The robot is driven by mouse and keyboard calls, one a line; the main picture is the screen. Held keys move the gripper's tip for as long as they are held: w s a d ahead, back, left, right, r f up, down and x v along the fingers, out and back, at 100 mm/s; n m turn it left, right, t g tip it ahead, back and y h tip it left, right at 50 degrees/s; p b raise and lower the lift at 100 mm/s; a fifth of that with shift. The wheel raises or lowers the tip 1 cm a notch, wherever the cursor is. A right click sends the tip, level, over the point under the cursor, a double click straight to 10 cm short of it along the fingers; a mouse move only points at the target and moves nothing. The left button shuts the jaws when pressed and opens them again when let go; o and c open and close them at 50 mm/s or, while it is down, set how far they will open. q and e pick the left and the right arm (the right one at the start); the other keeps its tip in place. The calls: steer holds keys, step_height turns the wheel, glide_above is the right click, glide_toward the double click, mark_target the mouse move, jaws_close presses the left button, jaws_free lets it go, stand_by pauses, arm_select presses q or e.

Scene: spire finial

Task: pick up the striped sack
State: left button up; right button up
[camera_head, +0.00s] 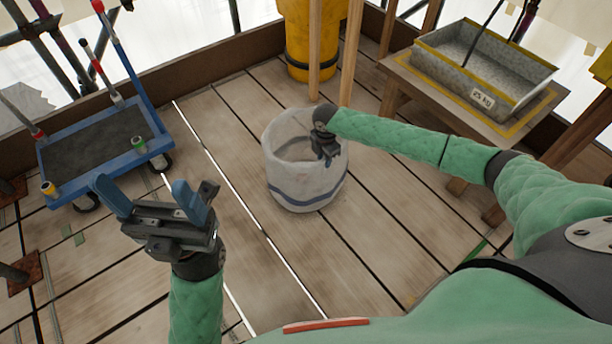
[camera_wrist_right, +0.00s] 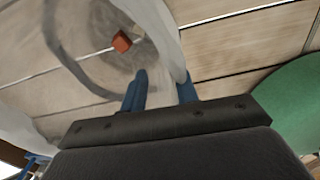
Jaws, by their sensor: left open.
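The striped sack (camera_head: 305,188) is a whitish, open-topped round bag with a dark blue band low on its side. It stands upright on the plank floor in the middle of the head view. My right gripper (camera_head: 325,158) is at the sack's right rim. In the right wrist view its two blue fingers (camera_wrist_right: 161,92) are apart, with the pale sack wall (camera_wrist_right: 160,35) running between them. Whether they touch the wall I cannot tell. My left gripper (camera_head: 148,198) is open and empty, left of the sack and apart from it.
A blue-framed cart (camera_head: 95,140) stands at the left. A yellow barrel (camera_head: 305,35) and wooden posts are behind the sack. A grey tray (camera_head: 485,65) on a wooden stand is at the right. An orange block (camera_wrist_right: 121,42) shows in the wrist view, apparently inside the sack.

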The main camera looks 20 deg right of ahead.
steer(key=shift+c, duration=0.4)
jaws_close()
stand_by(1.4)
